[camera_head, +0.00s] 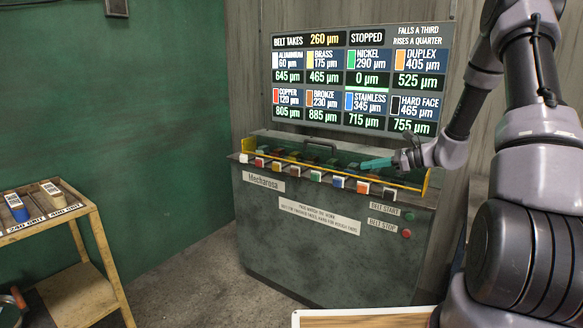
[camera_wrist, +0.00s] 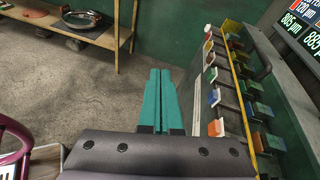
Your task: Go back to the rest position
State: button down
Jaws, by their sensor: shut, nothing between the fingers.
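My gripper (camera_head: 377,163) is at the front of the polishing console (camera_head: 325,240), near the right part of its row of coloured keys (camera_head: 313,175). Its two teal fingers are together with nothing between them. In the wrist view the shut fingers (camera_wrist: 161,92) point over the bare floor, with the key row (camera_wrist: 213,100) to their right and apart from them in the picture. In the head view I cannot tell how far the fingers are from the keys. My arm comes in from the right.
The display board (camera_head: 360,80) above the console reads STOPPED and 260 µm. Belt start (camera_head: 409,215) and belt stop (camera_head: 406,233) buttons are on the console's right. A wooden cart (camera_head: 50,225) with two grit blocks stands left. Floor between is clear. A wooden-topped surface (camera_head: 365,320) is in front.

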jog(key=s+a+r+n+g+h, duration=0.2)
jog(key=s+a+r+n+g, duration=0.15)
jog(key=s+r+n, duration=0.4)
jog(key=s+d+r+n+t+h, duration=0.1)
jog(key=s+r+n+t+h, duration=0.1)
jog(key=s+r+n+h, duration=0.2)
jog(key=s+d+r+n+t+h, duration=0.2)
jog(key=s+r+n+h, duration=0.3)
jog(key=s+r, duration=0.6)
jog(key=s, duration=0.8)
jog(key=shift+s+d+n, duration=0.2)
jog(key=shift+s+n, duration=0.15)
jog(key=shift+s, duration=0.05)
dwell(1.1)
